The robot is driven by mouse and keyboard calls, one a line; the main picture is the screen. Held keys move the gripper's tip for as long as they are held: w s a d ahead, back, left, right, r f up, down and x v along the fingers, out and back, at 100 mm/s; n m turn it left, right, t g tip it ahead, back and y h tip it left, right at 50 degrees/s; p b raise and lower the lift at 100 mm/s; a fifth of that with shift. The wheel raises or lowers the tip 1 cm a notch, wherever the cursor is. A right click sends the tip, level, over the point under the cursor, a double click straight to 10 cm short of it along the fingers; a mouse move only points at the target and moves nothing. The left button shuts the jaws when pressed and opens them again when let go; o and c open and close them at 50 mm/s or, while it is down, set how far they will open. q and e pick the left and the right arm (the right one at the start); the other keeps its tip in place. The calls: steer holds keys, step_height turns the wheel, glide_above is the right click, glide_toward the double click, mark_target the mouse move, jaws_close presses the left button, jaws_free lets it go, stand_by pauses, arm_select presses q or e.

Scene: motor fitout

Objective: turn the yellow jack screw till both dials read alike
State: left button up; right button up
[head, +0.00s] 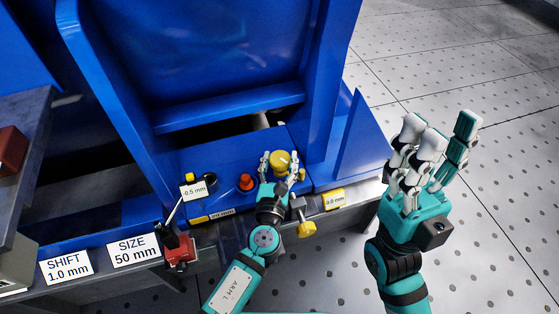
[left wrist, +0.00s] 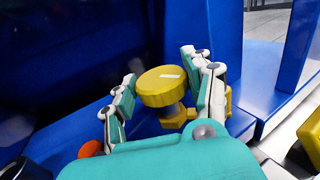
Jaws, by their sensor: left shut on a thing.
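The yellow jack screw (head: 281,160) stands upright on the blue base; its round head has a small white mark in the left wrist view (left wrist: 162,86). My left gripper (head: 278,165) is shut on it, one finger on each side of the head (left wrist: 160,95). One readout (head: 194,191), by a dark round dial, shows -0.5 mm. The other readout (head: 334,199), on a yellow block at the right, shows 0.0 mm. My right gripper (head: 436,140) is open and empty, fingers up, over the floor at the right.
A second yellow knob (head: 306,229) sticks out at the front edge. An orange-red knob (head: 246,182) is left of my left gripper. A red block with a lever (head: 178,246) and SHIFT and SIZE signs (head: 134,250) are at the left. Blue frame walls (head: 326,90) rise behind.

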arm_select(q)
steer(key=m+h, duration=0.2)
steer(key=h, duration=0.1)
steer(key=shift+a+g+p, duration=0.2)
steer(key=shift+g+p, duration=0.15)
steer(key=shift+g, duration=0.05)
steer(key=m+g+h, duration=0.1)
steer(key=h, duration=0.1)
steer(key=shift+w+f+m+h+b, duration=0.1)
steer(key=shift+m+h+b, duration=0.2)
steer(key=shift+m+b, duration=0.1)
steer(key=shift+m+g+h, duration=0.3)
steer(key=shift+m+h, duration=0.1)
steer(key=shift+h, duration=0.1)
steer(key=o, duration=0.9)
steer(key=v, duration=1.2)
